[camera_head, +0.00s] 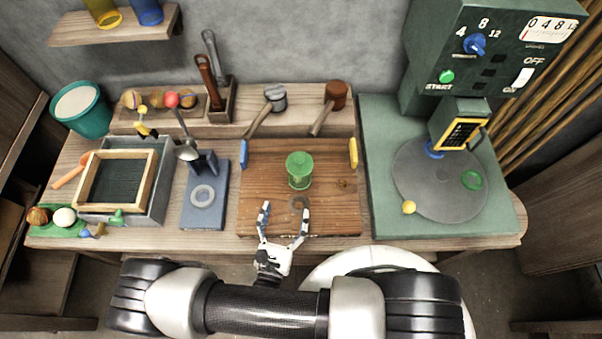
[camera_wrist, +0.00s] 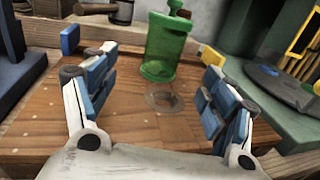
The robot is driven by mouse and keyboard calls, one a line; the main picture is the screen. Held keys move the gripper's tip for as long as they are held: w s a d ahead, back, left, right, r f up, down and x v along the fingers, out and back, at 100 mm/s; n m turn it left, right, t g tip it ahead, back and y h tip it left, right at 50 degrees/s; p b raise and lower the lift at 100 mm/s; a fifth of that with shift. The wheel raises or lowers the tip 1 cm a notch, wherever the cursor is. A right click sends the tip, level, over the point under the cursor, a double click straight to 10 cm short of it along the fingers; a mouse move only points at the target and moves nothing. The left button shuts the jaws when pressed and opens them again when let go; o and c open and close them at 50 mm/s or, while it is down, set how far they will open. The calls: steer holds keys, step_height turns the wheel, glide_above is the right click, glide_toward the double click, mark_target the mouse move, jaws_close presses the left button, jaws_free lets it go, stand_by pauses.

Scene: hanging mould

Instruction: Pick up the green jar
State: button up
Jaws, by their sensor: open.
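The green jar (camera_head: 299,171) stands upright on a brown wooden board (camera_head: 265,165) in the middle of the bench. It is see-through, with a knob on top. In the wrist view the jar (camera_wrist: 165,48) is ahead of my gripper, between the lines of the fingers, with its top close to the upper edge. My gripper (camera_head: 284,222) is open and empty at the board's front edge, in front of the jar and apart from it. In the wrist view the gripper's blue-padded fingers (camera_wrist: 158,85) are spread wide.
A faint ring mark (camera_head: 299,203) lies on the board between gripper and jar. A blue block (camera_head: 244,153) and a yellow block (camera_head: 353,153) sit at the board's sides. Mallets (camera_head: 333,100) lie behind. A green machine (camera_head: 470,150) stands right, a blue stand (camera_head: 205,195) left.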

mark_target(298, 181)
steer(key=b+x, duration=0.1)
steer(key=x, duration=0.7)
steer(key=shift+w+d, duration=0.15)
steer(key=b+x, duration=0.1)
steer(key=x, duration=0.3)
steer(key=shift+w+d+b, duration=0.1)
steer(key=shift+d+b, duration=0.3)
steer(key=shift+w, duration=0.45)
steer(key=shift+c, duration=0.3)
steer(key=c, duration=1.4)
